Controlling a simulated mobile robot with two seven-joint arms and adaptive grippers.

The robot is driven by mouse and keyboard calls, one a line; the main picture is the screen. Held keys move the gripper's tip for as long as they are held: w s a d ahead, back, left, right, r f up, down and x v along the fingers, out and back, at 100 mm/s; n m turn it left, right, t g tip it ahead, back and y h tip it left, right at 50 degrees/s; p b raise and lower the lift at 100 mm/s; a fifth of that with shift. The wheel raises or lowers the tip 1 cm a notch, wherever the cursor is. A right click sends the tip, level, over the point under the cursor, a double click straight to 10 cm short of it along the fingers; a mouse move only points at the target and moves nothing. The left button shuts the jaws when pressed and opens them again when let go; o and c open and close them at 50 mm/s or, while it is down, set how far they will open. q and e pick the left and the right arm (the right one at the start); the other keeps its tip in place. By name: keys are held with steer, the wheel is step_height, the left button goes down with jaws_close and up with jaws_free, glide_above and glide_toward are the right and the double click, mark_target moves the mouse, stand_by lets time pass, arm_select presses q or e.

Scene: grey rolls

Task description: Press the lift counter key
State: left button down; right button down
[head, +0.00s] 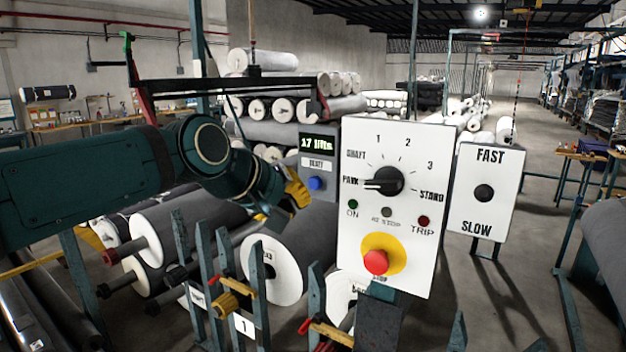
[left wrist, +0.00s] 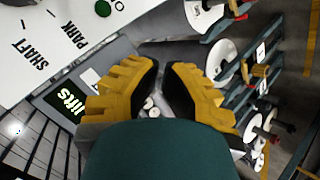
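The lift counter (head: 340,158) is a grey box with a green-lit display reading about "17 lifts", a small white label and a round blue key (head: 315,183). It is fixed at the left side of the white control panel. My left gripper (head: 299,188) has yellow fingers, just left of the blue key in the head view; I cannot tell whether they touch it. In the left wrist view the gripper (left wrist: 161,64) has its fingertips drawn nearly together with nothing held. The counter (left wrist: 95,75) shows left of the fingers there; its key is hidden. My right gripper is out of view.
The white panel (head: 398,140) carries a black dial set at PARK, lamps and a red stop button (head: 376,262) on yellow. A FAST/SLOW box (head: 499,180) stands to its right. Grey rolls (head: 276,265) and teal posts stand below my left arm.

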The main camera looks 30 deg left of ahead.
arm_select(q)
steer(key=shift+w, duration=0.95)
steer(key=shift+w, duration=0.15)
stand_by(0.7)
steer(key=shift+w+d, duration=0.1)
steer(key=shift+w, duration=0.2)
steer(key=shift+w+p, duration=0.4)
steer(key=shift+w, duration=0.05)
stand_by(0.9)
stand_by(0.3)
steer(key=shift+s+b, duration=0.3)
steer(key=shift+s, duration=0.6)
